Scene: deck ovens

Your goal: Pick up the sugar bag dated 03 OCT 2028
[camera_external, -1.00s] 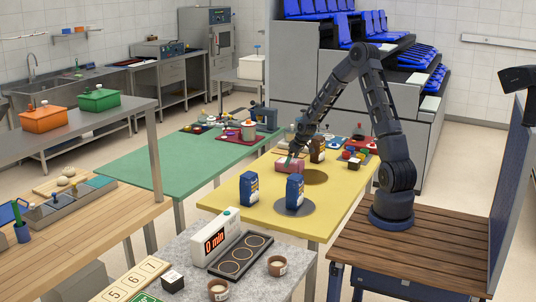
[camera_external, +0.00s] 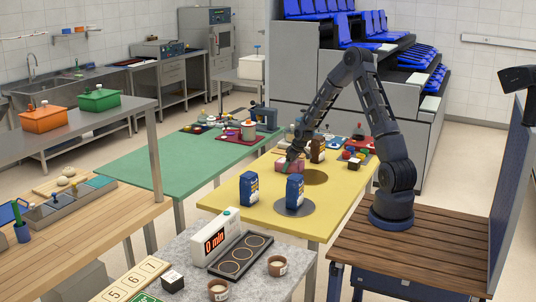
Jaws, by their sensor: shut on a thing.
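Two upright blue bags with labels stand on the yellow table (camera_external: 232,201): the left blue bag (camera_external: 249,189) and the right blue bag (camera_external: 295,193), which is on a dark round mat (camera_external: 309,209). A brown bag (camera_external: 318,151) stands farther back, by another dark round patch (camera_external: 315,177). A pinkish-red pack (camera_external: 288,167) lies low on the table to its left. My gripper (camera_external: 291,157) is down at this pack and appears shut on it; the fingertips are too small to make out. No date is readable on any bag.
Red and dark trays with small items (camera_external: 355,158) lie at the table's back right. A green table (camera_external: 165,161) stands to the left. A grey counter with a timer display (camera_external: 215,242) is in front. The yellow table's front left is clear.

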